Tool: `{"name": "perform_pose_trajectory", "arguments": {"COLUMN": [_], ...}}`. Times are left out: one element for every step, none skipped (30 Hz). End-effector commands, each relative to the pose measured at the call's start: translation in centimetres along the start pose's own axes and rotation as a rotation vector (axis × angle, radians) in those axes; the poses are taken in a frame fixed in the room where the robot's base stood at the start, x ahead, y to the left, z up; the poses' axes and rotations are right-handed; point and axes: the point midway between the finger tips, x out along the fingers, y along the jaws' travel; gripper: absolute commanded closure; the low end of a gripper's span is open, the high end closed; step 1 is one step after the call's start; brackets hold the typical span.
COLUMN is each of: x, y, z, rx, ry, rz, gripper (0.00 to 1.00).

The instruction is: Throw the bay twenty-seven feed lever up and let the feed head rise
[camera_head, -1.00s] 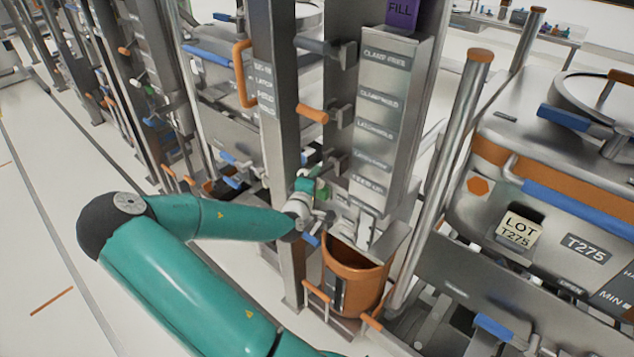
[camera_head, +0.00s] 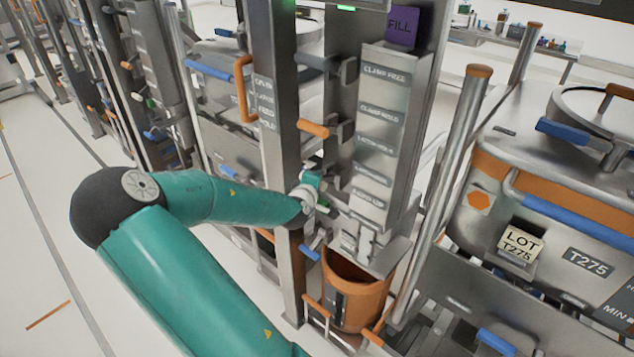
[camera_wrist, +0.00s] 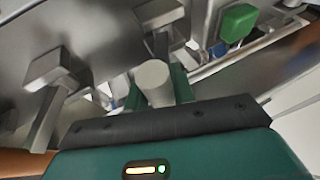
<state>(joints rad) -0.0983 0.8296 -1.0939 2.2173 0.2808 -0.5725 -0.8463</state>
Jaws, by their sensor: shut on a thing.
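My gripper (camera_head: 314,186) is at the tall steel column (camera_head: 281,160) of the near bay, below the orange-handled lever (camera_head: 313,129). In the wrist view my gripper (camera_wrist: 156,92) has its dark green fingers on either side of a grey round-ended lever (camera_wrist: 153,77), shut on it. The lever is mostly hidden by my gripper in the head view. A steel panel (camera_head: 385,85) to the right carries several labels, some too small to read. A copper-coloured bin (camera_head: 367,303) sits low beneath the panel. I cannot tell which part is the feed head.
A grey lever (camera_head: 322,64) juts out above, and a blue-handled lever (camera_head: 310,252) below my gripper. In the wrist view a grey block-ended lever (camera_wrist: 55,68) and a green block (camera_wrist: 238,22) are close. A steel post (camera_head: 453,170) and tank T275 (camera_head: 585,262) stand right.

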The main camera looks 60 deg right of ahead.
Motion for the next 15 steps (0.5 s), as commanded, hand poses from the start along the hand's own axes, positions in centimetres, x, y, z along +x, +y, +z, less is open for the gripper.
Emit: {"name": "perform_pose_trajectory", "arguments": {"x": [0.04, 0.04, 0.04, 0.04, 0.05, 0.05, 0.05, 0.05, 0.05, 0.04, 0.04, 0.04, 0.03, 0.03, 0.03], "y": [0.17, 0.17, 0.18, 0.18, 0.18, 0.19, 0.19, 0.18, 0.17, 0.16, 0.15, 0.13, 0.12, 0.11, 0.1], "z": [-0.09, -0.09, -0.1, -0.1, -0.11, -0.11, -0.11, -0.12, -0.11, -0.11, -0.1, -0.09, -0.08, -0.08, -0.07], "rx": [0.001, 0.001, 0.001, 0.001, 0.001, 0.001, 0.001, 0.001, 0.001, 0.001, 0.001, 0.001, 0.001, 0.001, 0.0], "ry": [0.002, 0.002, 0.003, 0.003, 0.003, 0.003, 0.003, 0.003, 0.003, 0.002, 0.002, 0.002, 0.002, 0.002, 0.002], "rz": [0.004, 0.004, 0.004, 0.004, 0.005, 0.005, 0.005, 0.005, 0.004, 0.004, 0.004, 0.004, 0.003, 0.003, 0.003], "gripper": [1.0, 1.0, 1.0, 1.0, 1.0, 1.0, 0.71, 0.65, 0.57, 0.53, 0.53, 0.53, 0.53, 0.53, 0.53]}}
